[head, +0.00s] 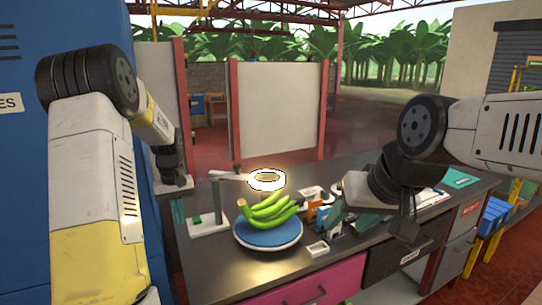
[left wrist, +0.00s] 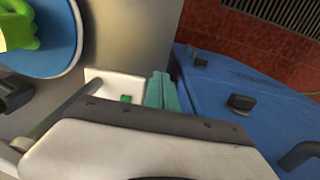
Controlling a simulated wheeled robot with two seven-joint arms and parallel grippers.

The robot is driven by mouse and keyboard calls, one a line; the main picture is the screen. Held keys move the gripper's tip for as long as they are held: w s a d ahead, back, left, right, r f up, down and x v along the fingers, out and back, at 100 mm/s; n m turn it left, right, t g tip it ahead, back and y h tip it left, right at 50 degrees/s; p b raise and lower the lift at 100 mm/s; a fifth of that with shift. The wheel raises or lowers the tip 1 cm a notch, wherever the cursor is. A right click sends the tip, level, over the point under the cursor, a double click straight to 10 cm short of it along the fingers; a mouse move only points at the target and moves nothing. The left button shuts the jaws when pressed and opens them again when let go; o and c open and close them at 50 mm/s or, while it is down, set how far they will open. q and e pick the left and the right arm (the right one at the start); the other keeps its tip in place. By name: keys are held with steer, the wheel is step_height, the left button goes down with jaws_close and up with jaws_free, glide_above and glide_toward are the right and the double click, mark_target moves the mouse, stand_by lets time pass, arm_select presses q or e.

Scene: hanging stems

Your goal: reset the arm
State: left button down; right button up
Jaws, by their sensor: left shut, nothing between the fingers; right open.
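My left arm comes in from the left in the head view, with its left gripper (head: 178,211) pointing down at the left end of the dark counter. Its teal fingers are together and empty, and they also show in the left wrist view (left wrist: 163,92) beside a white base. My right gripper (head: 350,220) is open over the right part of the counter, its teal fingers apart. No object is seen held in it. The wrist partly hides the counter behind it.
Green bananas (head: 268,208) lie on a blue round plate (head: 268,238) mid-counter. A white-based stand (head: 208,223) is close to my left gripper. A lit ring lamp (head: 266,180) stands behind. Small items (head: 318,248) crowd the right. A blue cabinet (head: 20,150) is left.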

arm_select(q)
steer(key=s+d+r+m+t, duration=0.1)
steer(key=s+d+r+t, duration=0.1)
steer(key=s+d+r, duration=0.35)
steer(key=s+d+r+m+t, duration=0.1)
steer(key=s+d+r+m, duration=0.15)
steer(key=s+r, duration=0.5)
steer(key=s+d+r+m+t+h, duration=0.1)
steer(key=s+d+r, duration=0.1)
steer(key=s, duration=0.4)
steer(key=s+d+r+m+t+h, duration=0.1)
steer(key=s+d+r+t, duration=0.1)
steer(key=s+d, duration=0.2)
steer(key=shift+s+d, duration=0.15)
steer(key=shift+s, duration=1.4)
steer(key=shift+r, duration=0.1)
